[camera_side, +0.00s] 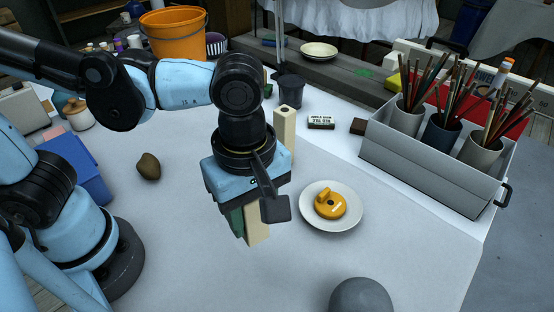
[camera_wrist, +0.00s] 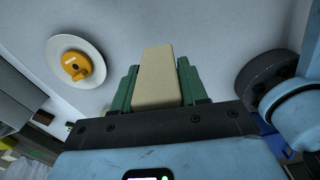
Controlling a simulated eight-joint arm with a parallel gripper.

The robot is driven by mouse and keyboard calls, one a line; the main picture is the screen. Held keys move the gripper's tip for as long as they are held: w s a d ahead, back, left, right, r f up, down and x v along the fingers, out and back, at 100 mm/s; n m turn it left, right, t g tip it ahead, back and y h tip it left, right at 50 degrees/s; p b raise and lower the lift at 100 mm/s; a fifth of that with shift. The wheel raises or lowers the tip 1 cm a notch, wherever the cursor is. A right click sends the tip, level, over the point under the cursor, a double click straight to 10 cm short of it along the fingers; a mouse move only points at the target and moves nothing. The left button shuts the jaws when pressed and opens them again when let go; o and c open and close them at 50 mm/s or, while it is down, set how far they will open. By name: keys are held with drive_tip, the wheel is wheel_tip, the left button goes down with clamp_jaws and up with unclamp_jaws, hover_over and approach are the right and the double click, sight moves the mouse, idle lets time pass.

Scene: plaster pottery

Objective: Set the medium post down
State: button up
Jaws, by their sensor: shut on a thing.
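My gripper (camera_side: 246,222) points down over the table, left of the plate. Its green fingers are shut on a beige block-like post (camera_side: 258,230), which I take as the medium post. In the wrist view the post (camera_wrist: 157,70) sits between the two green fingers. It looks upright, and its lower end shows below the fingers in the side view. I cannot tell whether it touches the table. Another cream post (camera_side: 285,130) stands upright on the table behind my gripper.
A white plate (camera_side: 345,222) with a yellow object (camera_side: 330,204) lies just right of my gripper. A grey caddy (camera_side: 425,160) with cups of brushes stands at right. A brown lump (camera_side: 148,166) lies at left, a grey ball (camera_side: 361,297) in front.

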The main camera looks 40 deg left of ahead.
drive_tip(key=shift+w+a+r, duration=0.2)
drive_tip(key=shift+w+a, duration=0.05)
drive_tip(key=shift+w, duration=0.05)
drive_tip(key=w+a+n, duration=0.4)
drive_tip(key=a+n, duration=0.1)
drive_tip(key=a, duration=0.3)
drive_tip(key=w+a+r+n, duration=0.1)
drive_tip(key=w+a+n, duration=0.2)
drive_tip(key=a+n, duration=0.4)
drive_tip(key=w+a+n, duration=0.4)
drive_tip(key=a, duration=0.5)
drive_tip(key=a+f, duration=0.2)
drive_tip(key=a, duration=0.1)
drive_tip(key=a+f, duration=0.2)
drive_tip(key=a, duration=0.2)
drive_tip(key=a+f, duration=0.2)
drive_tip(key=a, duration=0.2)
drive_tip(key=shift+w+a+f, duration=0.2)
drive_tip(key=shift+a+f, duration=0.05)
drive_tip(key=shift+f, duration=2.05)
drive_tip(key=shift+f, duration=0.2)
drive_tip(key=o, duration=1.2)
